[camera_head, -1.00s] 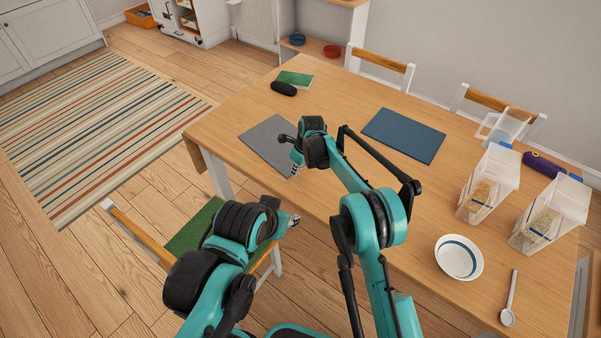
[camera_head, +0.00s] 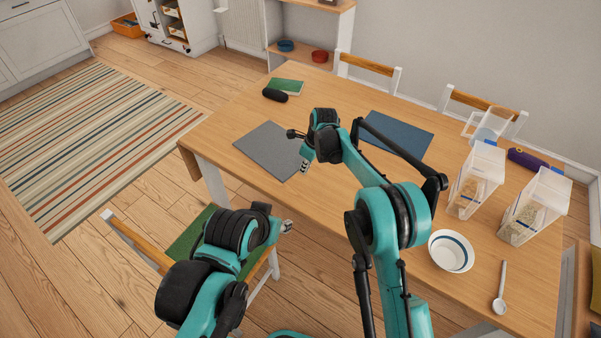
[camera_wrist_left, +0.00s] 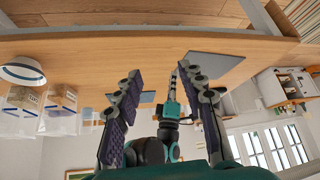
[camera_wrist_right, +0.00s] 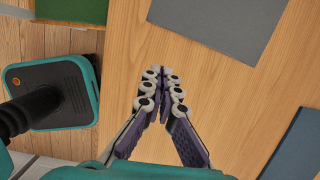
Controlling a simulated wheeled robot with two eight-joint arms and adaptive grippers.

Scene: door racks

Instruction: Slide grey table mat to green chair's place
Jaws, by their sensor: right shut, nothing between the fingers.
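The grey table mat (camera_head: 262,147) lies flat on the wooden table, near its left end. The green-seated chair (camera_head: 186,236) stands at the table's near left side, partly hidden by my left arm. My right gripper (camera_head: 305,169) is shut and empty at the mat's right edge in the head view. In the right wrist view, its fingertips (camera_wrist_right: 160,76) are over bare wood, just short of the grey mat (camera_wrist_right: 222,22). My left gripper (camera_head: 288,226) is off the table's near edge. Its fingers are apart and empty in the left wrist view (camera_wrist_left: 153,82).
A blue mat (camera_head: 398,136) lies right of the grey one. A green book (camera_head: 286,86) and a dark case (camera_head: 275,95) lie behind it. A bowl (camera_head: 451,251), spoon (camera_head: 500,287) and clear containers (camera_head: 477,180) stand at the right. The wood near the left edge is bare.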

